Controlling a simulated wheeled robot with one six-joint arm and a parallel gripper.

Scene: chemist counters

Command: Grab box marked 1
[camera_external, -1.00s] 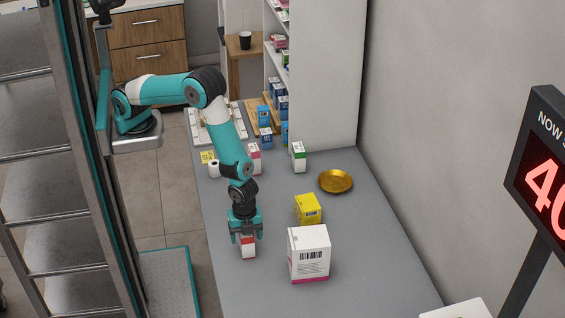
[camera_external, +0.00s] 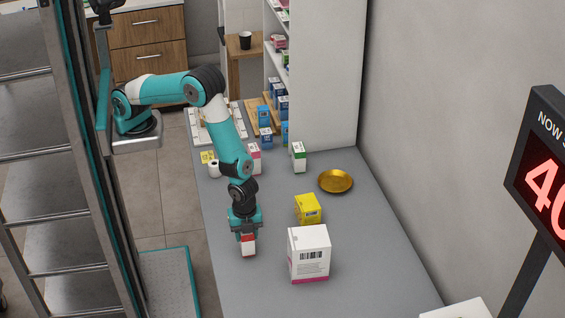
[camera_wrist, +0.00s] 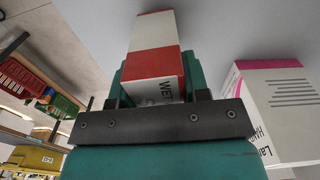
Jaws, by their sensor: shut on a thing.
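A small white and red box (camera_external: 248,246) is between the fingers of my gripper (camera_external: 246,236) near the left edge of the grey counter. In the wrist view the same box (camera_wrist: 155,58) sticks out beyond my gripper (camera_wrist: 155,85), which is shut on it. I cannot tell from these views whether its bottom touches the counter. No number 1 is readable on any box; the held box's lettering is partly hidden by the gripper.
A large white box (camera_external: 309,254) with a pink base stands right of my gripper, with a yellow box (camera_external: 308,209) behind it. A gold dish (camera_external: 335,181), a green-white box (camera_external: 298,157) and a pink-white box (camera_external: 254,158) stand farther back. The front counter (camera_external: 250,295) is clear.

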